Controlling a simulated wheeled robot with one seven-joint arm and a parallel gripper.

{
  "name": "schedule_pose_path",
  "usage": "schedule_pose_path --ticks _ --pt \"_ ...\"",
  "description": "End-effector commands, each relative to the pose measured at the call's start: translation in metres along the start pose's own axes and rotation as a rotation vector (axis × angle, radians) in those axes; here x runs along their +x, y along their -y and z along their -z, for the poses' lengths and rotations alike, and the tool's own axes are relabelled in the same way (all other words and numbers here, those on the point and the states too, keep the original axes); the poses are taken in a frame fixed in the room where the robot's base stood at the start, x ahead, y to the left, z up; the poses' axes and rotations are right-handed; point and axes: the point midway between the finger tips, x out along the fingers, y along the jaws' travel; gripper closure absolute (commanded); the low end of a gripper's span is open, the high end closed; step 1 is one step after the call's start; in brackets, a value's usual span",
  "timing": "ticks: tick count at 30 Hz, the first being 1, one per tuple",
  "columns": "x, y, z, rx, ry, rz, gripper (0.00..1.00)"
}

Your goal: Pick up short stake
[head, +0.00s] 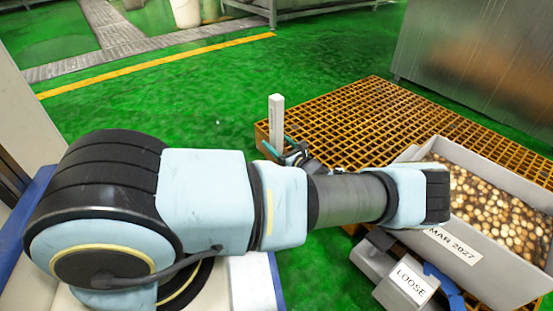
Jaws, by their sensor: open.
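A pale, slim, square-sided post (276,122), which looks like the short stake, stands upright at the near left corner of the orange grating. Its lower end is hidden. My gripper (290,151), dark with teal parts, shows small just beyond my arm, close to the post's lower part. It is open. I cannot tell whether its fingers are around the post or beside it, or whether they touch it. My arm hides much of the gripper.
An orange grating platform (375,112) lies on the green floor. A grey crate (470,247) of round brown items, marked "MAR 2027", stands at right. A grey piece labelled "LOOSE" (411,284) is in front. A metal cabinet (480,55) stands at back right. Green floor behind the post is clear.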

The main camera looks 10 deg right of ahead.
Motion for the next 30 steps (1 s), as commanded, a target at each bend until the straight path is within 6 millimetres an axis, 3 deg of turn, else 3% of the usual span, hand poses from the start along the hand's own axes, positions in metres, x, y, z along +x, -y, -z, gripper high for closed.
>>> schedule_pose_path --ticks 6,27,30 --pt "0.0008 -0.0001 -0.0004 0.000 0.000 0.000 0.20" --pt "0.0004 0.0001 -0.0001 0.000 -0.001 0.000 0.99" --pt "0.0004 0.0001 -0.0001 0.000 -0.001 0.000 1.00"
